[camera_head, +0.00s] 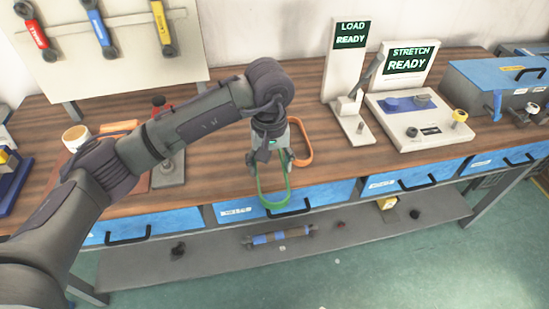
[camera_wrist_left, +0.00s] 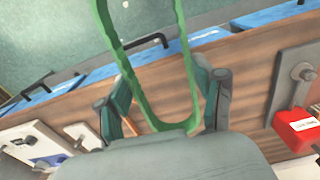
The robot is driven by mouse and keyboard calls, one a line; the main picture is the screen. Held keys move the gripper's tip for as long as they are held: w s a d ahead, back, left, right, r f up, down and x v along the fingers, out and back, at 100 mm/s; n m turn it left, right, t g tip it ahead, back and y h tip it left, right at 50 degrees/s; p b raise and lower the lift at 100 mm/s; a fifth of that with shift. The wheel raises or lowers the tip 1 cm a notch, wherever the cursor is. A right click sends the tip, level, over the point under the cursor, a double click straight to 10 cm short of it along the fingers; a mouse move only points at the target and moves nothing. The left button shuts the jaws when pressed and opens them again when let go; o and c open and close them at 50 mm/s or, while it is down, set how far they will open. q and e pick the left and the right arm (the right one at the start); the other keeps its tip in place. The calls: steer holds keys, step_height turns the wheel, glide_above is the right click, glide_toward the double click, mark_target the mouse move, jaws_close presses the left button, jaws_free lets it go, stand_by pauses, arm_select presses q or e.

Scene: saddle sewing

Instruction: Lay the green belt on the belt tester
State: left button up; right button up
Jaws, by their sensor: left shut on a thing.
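The green belt (camera_head: 273,201) is a closed loop that hangs from my left gripper (camera_head: 271,163) near the bench's front edge. In the left wrist view the belt (camera_wrist_left: 130,75) runs up from between the fingers of my left gripper (camera_wrist_left: 168,105), which is shut on it. The belt tester with the STRETCH READY screen (camera_head: 422,117) stands on the bench to the right of the gripper. It has a blue part and a yellow-topped knob. An orange belt (camera_head: 301,141) lies on the bench just behind the gripper. My right gripper is not in view.
A load tester (camera_head: 347,105) stands between my left gripper and the belt tester. A blue case (camera_head: 497,88) stands at the far right. A cup (camera_head: 75,138) is at the left. Blue drawers (camera_head: 235,210) and a lower shelf (camera_head: 345,230) are below the wooden top.

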mark_target(257, 171)
arm_select(q)
steer(key=a+f, duration=0.1)
steer(key=s+f, duration=0.1)
steer(key=a+f, duration=0.1)
steer(key=shift+s+a, duration=0.3)
steer(key=shift+a, duration=0.05)
steer(key=s+a+f+m, duration=0.2)
steer(key=s+a+f, duration=0.9)
steer(key=s, duration=0.3)
steer(key=shift+s+a+f+m, duration=0.15)
steer(key=shift+a+f+m, duration=0.2)
steer(key=shift+f, duration=0.2)
steer(key=shift+d, duration=0.1)
